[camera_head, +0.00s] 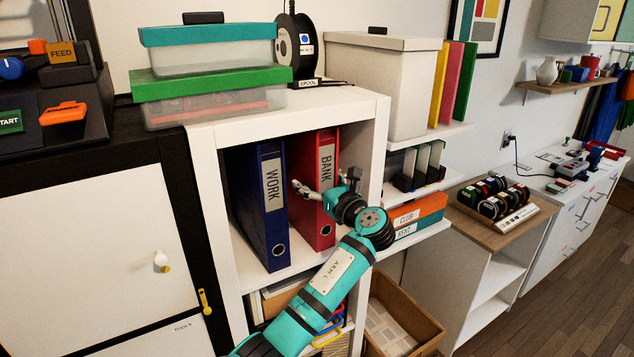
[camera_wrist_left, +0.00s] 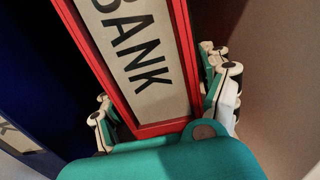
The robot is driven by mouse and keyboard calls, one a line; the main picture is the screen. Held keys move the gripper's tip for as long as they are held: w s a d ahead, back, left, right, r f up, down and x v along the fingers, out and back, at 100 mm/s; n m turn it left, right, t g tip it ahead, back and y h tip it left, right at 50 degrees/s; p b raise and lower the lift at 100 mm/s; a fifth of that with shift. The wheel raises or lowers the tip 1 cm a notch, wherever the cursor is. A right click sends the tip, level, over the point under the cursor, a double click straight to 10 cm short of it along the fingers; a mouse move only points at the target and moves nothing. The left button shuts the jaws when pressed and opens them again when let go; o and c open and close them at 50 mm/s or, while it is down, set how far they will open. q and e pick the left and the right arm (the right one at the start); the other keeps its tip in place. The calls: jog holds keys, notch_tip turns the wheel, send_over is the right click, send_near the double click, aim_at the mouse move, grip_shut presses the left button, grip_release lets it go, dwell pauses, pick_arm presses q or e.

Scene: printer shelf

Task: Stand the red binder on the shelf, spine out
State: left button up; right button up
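The red binder (camera_head: 313,200), labelled BANK, stands upright in the upper compartment of the white shelf (camera_head: 222,225), to the right of the blue binder. Its spine and label face out. My left gripper (camera_head: 328,188) is at the spine, one finger on each side of it. The wrist view shows the red binder (camera_wrist_left: 138,62) between the fingers of my left gripper (camera_wrist_left: 162,92). Whether both fingers press on it is not clear. My right gripper is not in view.
The blue binder (camera_head: 268,205), labelled WORK, stands close on the left. The shelf's right wall is to the right of my gripper. Lidded boxes (camera_head: 208,100) and a spool (camera_head: 293,45) stand on top. A cardboard box (camera_head: 400,315) is on the floor at the right.

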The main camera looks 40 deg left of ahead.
pick_arm(q)
jog(key=shift+f, duration=0.3)
jog(key=shift+d, duration=0.15)
jog(key=v, duration=1.2)
jog(key=d+f+h+b, duration=0.1)
jog(key=f+h, duration=0.2)
jog(key=f, duration=1)
jog(key=d+f+t+h+b, duration=0.1)
jog(key=f+h, duration=0.2)
jog(key=f, duration=1.1)
jog(key=d+f+h+b, duration=0.2)
jog(key=f+h, duration=0.1)
jog(key=f, duration=1)
jog(key=s+d+f+n+g+h+b, duration=0.1)
jog(key=s+f+n+h, duration=0.15)
jog(key=s+f, duration=0.65)
jog(key=s+d+f+n+g+h+b, duration=0.1)
jog(key=s+d+f+n+g, duration=0.15)
jog(key=s+f, duration=0.65)
jog(key=s+d+f+n+g+h+b, duration=0.1)
jog(key=s+f+n+h, duration=0.1)
jog(key=s+f+n, duration=0.5)
jog(key=s+d+f+n+g+h+b, duration=0.1)
jog(key=s+f+n, duration=0.6)
jog(key=s+f, duration=0.8)
jog(key=s+g+h+b, duration=0.1)
jog(key=s, duration=1)
jog(key=shift+n, duration=0.4)
